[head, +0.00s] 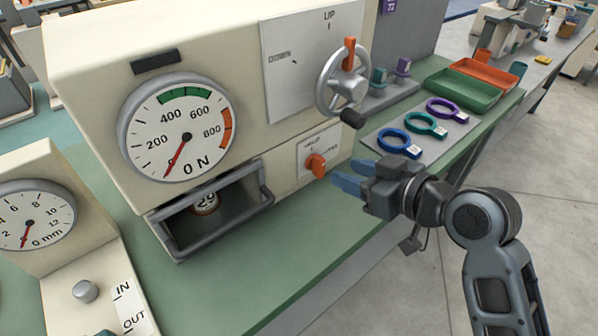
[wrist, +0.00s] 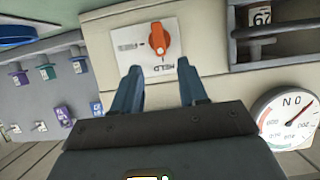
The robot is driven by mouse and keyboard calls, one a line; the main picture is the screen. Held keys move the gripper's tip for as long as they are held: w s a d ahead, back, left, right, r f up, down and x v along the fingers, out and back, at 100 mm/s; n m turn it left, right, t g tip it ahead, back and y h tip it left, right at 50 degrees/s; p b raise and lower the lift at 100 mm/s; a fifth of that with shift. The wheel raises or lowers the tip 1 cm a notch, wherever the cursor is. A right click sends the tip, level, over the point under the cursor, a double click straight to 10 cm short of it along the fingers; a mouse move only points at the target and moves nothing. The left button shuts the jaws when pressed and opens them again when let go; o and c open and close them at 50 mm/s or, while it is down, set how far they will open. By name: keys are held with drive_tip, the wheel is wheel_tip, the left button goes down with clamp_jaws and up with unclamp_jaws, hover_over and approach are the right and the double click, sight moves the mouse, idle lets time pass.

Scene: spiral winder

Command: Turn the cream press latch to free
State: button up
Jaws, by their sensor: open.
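The cream press (head: 90,90) carries a white latch plate (head: 305,152) low on its front, with an orange latch knob (head: 316,165). HELD is printed above the knob and a partly hidden word, likely FREE, to its right. In the wrist view the knob (wrist: 158,40) appears upside down, its narrow end towards the HELD label (wrist: 165,68). My gripper (head: 350,174) is open and empty, to the right of the knob and apart from it. In the wrist view my gripper (wrist: 161,74) has its blue fingers on either side of the line to the knob.
A handwheel (head: 340,78) with an orange pointer juts out above the latch. A barred opening (head: 210,210) lies left of it, below a force dial (head: 178,128) reading near 0 N. Coloured ring tools (head: 400,144) lie on a grey mat to the right. The green bench in front is clear.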

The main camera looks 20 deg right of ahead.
sight(324, 164)
drive_tip(key=x, duration=0.7)
drive_tip(key=shift+w+a+f+p, duration=0.1)
drive_tip(key=shift+w+p, duration=0.25)
drive_tip(key=shift+p, duration=0.05)
clamp_jaws()
